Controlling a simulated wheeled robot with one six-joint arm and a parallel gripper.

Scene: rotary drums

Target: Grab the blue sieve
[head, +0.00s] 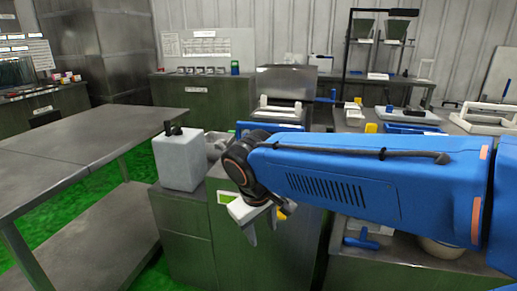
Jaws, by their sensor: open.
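My gripper (263,227) hangs at the end of my blue arm near the middle of the head view, fingers pointing down and open, with nothing between them. It is in front of a green cabinet. I cannot tell for sure which thing is the blue sieve. A blue tray-like thing (270,127) lies behind my arm, partly hidden by it. Another blue thing (408,128) lies farther right on the back table. A small blue T-shaped thing (362,239) lies below my arm at the lower right, apart from my gripper.
A light grey canister (180,159) with a black top stands on the cabinet, left of my gripper. A long grey metal table (75,145) fills the left. A pale bowl (440,248) sits under my arm at the lower right. Green floor (105,205) shows between table and cabinet.

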